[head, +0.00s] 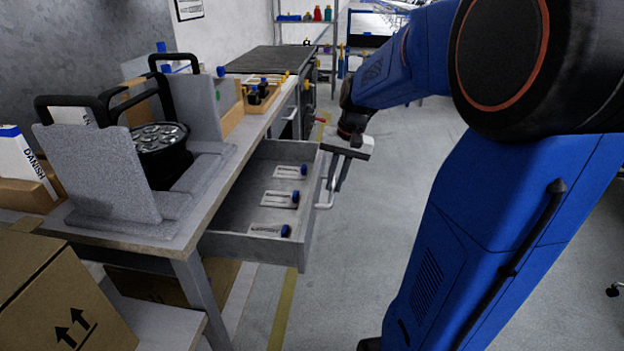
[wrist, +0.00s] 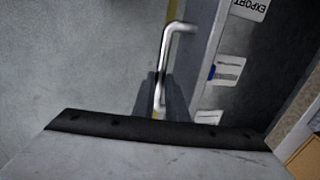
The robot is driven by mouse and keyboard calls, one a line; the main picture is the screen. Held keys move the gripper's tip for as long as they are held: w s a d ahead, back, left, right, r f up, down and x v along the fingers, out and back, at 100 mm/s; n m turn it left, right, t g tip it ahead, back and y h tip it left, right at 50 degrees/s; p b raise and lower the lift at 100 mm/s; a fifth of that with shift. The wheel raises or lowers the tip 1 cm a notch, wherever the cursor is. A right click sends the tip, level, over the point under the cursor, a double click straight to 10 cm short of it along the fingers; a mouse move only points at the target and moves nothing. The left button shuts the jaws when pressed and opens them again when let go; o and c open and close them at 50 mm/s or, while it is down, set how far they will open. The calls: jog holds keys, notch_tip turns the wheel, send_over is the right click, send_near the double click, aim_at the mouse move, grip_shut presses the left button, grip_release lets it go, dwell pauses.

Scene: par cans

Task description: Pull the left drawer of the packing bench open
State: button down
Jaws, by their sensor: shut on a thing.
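The left drawer (head: 305,237) of the packing bench (head: 188,240) is pulled out well beyond the bench front, and its inside shows. Its metal bar handle (head: 331,188) is on the drawer front, facing right. My gripper (head: 340,182) is at the handle, with its fingers reaching down to it. In the wrist view my gripper (wrist: 161,98) is shut on the lower part of the handle (wrist: 172,45). The drawer (wrist: 205,75) lies to the right there. The fingers hide part of the handle.
Several labelled cards with blue knobs lie in the drawer. A par can (head: 160,140) stands between grey foam pieces on the bench top. A cardboard box (head: 65,305) is at the lower left. The floor (head: 400,190) right of the drawer is clear.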

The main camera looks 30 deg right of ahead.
jog(key=shift+s+d, duration=0.75)
jog(key=shift+d, duration=0.3)
jog(key=shift+s+d, duration=0.7)
jog(key=shift+d, duration=0.35)
jog(key=c, duration=1.8)
grip_release()
jog(key=shift+o, duration=0.2)
notch_tip(320, 180, up, 17)
jog(key=s+d, duration=0.2)
jog(key=shift+d, duration=0.35)
